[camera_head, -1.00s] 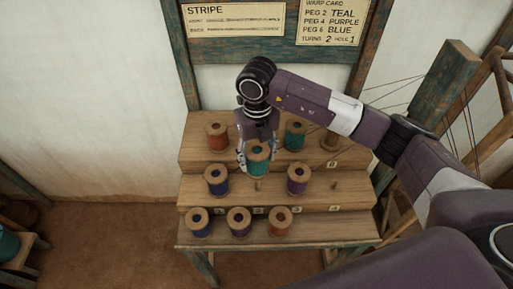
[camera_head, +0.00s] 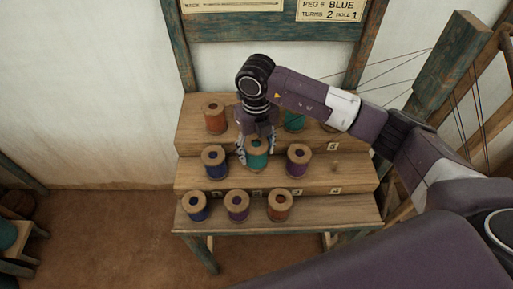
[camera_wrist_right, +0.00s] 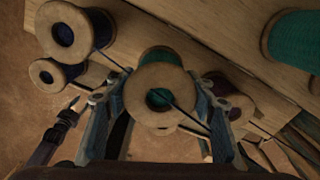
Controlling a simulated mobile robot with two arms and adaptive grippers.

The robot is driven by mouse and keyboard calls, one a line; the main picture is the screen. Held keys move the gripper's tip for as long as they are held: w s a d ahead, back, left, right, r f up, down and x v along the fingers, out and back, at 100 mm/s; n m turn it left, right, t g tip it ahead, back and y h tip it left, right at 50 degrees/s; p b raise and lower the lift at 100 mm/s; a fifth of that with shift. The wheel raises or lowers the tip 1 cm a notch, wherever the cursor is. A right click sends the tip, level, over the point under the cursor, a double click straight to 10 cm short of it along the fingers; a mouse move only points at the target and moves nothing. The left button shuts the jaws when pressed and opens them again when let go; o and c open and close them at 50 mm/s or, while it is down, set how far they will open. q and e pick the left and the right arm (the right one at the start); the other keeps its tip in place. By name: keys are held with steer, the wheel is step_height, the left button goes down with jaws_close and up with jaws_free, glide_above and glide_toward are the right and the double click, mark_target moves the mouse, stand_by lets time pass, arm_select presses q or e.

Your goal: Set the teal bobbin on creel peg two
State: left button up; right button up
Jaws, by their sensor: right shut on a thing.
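My right gripper (camera_head: 256,145) is shut on a teal bobbin (camera_head: 257,159) with wooden ends. The bobbin is upright at the middle step of the wooden creel (camera_head: 335,184), between a blue bobbin (camera_head: 215,163) and a purple bobbin (camera_head: 298,161). The peg under the held bobbin is hidden, so I cannot tell whether the bobbin is seated on it. In the right wrist view, the teal bobbin (camera_wrist_right: 160,92) sits between both fingers, its holed end toward the camera. My left gripper is not in view.
A second teal bobbin (camera_head: 294,121) stands on the back step, right of my gripper, and an orange bobbin (camera_head: 214,117) stands on its left. Blue (camera_head: 196,207), purple (camera_head: 237,207) and orange-red (camera_head: 279,205) bobbins line the front. A bare peg (camera_head: 335,166) stands at middle right.

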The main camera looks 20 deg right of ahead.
steer(key=shift+f+b, duration=1.65)
steer(key=shift+f, duration=0.55)
steer(key=o, duration=1.3)
steer(key=shift+o, duration=0.6)
steer(key=o, duration=0.3)
steer(key=shift+r, duration=0.1)
steer(key=shift+r+p, duration=1.95)
steer(key=shift+r, duration=1.55)
